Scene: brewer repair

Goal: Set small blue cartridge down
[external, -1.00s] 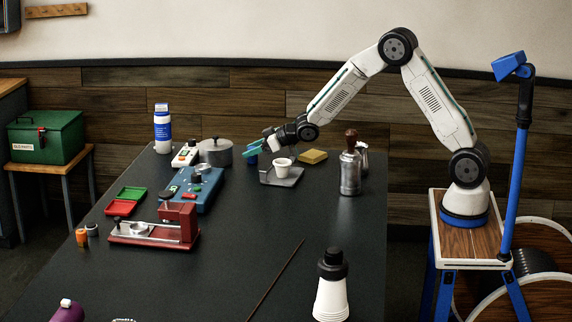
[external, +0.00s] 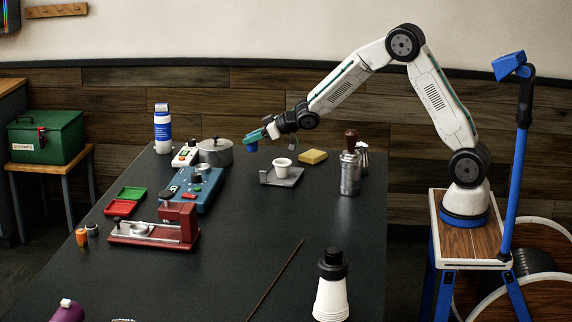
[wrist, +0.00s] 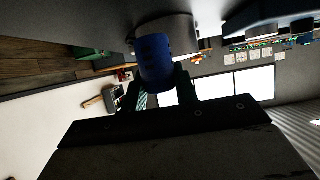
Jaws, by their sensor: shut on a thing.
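The small blue cartridge is held in my gripper; in the wrist view the cartridge (wrist: 154,60) is a blue cylinder with dark marks, between the two dark fingers. In the external view the cartridge (external: 252,147) hangs at the tip of my gripper (external: 258,136), just right of the grey pot. My gripper is shut on it, above the far part of the dark table (external: 290,225). Whether the cartridge touches the tabletop cannot be told, but it looks raised.
The grey lidded pot (external: 215,152) is close on the left. A white cup (external: 282,167) on a grey stand (external: 293,180) is to the right and nearer. A yellow sponge (external: 313,156) lies farther right. A blue device (external: 195,190) and red fixture (external: 155,232) stand left; the middle front is mostly clear.

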